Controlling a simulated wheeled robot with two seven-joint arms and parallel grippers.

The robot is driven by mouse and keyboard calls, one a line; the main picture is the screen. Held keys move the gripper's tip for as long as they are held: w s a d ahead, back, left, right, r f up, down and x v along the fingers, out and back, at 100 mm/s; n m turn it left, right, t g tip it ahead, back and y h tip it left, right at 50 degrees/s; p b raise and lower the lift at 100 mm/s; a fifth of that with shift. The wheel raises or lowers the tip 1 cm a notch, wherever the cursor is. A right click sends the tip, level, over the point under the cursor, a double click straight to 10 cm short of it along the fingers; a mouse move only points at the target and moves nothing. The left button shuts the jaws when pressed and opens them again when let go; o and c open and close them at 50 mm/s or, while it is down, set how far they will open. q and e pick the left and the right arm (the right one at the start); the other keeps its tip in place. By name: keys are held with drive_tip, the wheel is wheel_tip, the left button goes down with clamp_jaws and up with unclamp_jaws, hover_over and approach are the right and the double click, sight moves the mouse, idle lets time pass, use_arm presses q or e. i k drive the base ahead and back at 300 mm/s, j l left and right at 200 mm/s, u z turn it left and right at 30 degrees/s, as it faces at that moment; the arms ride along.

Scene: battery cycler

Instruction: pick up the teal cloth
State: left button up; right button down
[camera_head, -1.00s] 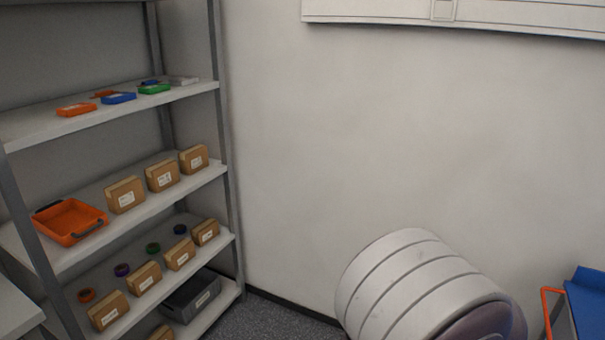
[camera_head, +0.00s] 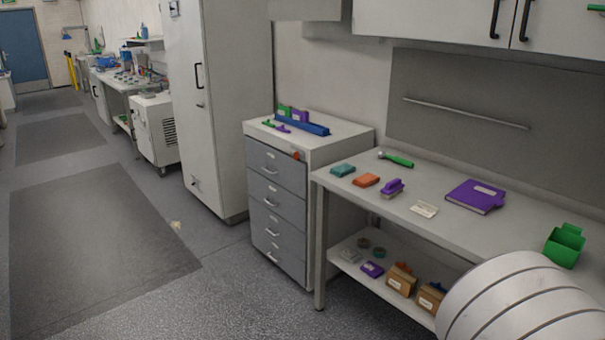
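A small teal folded item (camera_head: 343,170), which looks like the teal cloth, lies flat at the left end of the grey workbench top (camera_head: 420,222). An orange folded item (camera_head: 366,180) of similar shape lies just right of it, apart from it. Neither of my grippers is in view. A white rounded, segmented part, likely my own arm, shows at the lower right, well away from the teal item and in front of the bench.
A grey drawer cabinet (camera_head: 277,201) stands left of the bench. On the bench are a purple brush (camera_head: 392,188), green-handled tool (camera_head: 396,159), purple book (camera_head: 476,196) and green bin (camera_head: 564,245). Boxes (camera_head: 401,279) sit on the lower shelf. Floor at left is open.

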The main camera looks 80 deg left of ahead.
sight(340, 171)
drive_tip(key=u, duration=2.55)
drive_tip(key=z, duration=5.35)
drive_tip(key=u, duration=5.35)
drive_tip(key=i+j, duration=0.15)
drive_tip(key=i, duration=0.4)
drive_tip(key=i+j+z, duration=0.1)
drive_tip(key=i, duration=0.4)
drive_tip(key=i+j, duration=0.2)
drive_tip(key=i, duration=0.35)
drive_tip(key=i+j+z, duration=0.1)
drive_tip(key=i, duration=0.4)
drive_tip(key=i+j, duration=0.3)
drive_tip(key=i, duration=0.2)
